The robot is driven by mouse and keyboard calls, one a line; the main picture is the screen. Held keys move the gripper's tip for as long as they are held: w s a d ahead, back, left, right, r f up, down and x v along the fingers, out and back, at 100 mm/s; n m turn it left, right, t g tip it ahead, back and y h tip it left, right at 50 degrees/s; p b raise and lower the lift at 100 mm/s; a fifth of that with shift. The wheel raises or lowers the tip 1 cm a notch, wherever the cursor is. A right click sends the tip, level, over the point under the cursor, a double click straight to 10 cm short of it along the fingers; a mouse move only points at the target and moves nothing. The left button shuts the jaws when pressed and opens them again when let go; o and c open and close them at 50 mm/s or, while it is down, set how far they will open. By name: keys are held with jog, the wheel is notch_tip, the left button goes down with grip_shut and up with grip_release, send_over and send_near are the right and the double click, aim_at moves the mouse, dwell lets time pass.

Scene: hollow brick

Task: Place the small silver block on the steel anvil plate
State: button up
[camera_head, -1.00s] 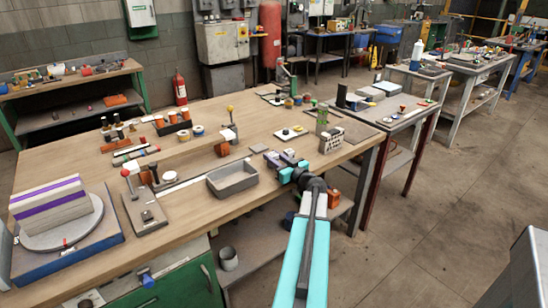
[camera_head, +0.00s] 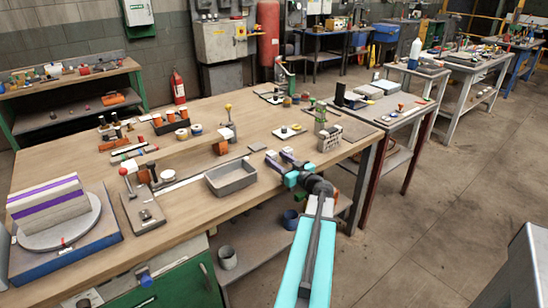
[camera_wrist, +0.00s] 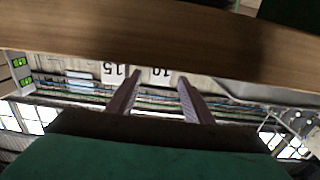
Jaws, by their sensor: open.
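My gripper (camera_head: 280,158) is open and empty at the right front part of the wooden workbench (camera_head: 190,205), right of a grey tray. In the wrist view its two fingers (camera_wrist: 159,76) stand apart with nothing between them. A small silvery piece (camera_head: 146,214) sits on a grey flat plate (camera_head: 150,222) at the bench's left front; it may be the silver block, but it is too small to be sure.
The open grey tray (camera_head: 231,178) stands left of my gripper. A pale perforated block (camera_head: 329,138) stands to its right, near a green upright piece (camera_head: 320,117). A red-knobbed lever (camera_head: 126,175) and a turntable (camera_head: 62,232) with striped blocks are at the left.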

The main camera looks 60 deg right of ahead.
jog(key=v, duration=0.8)
dwell(0.4)
jog(key=shift+c, duration=1.1)
jog(key=shift+s, duration=0.15)
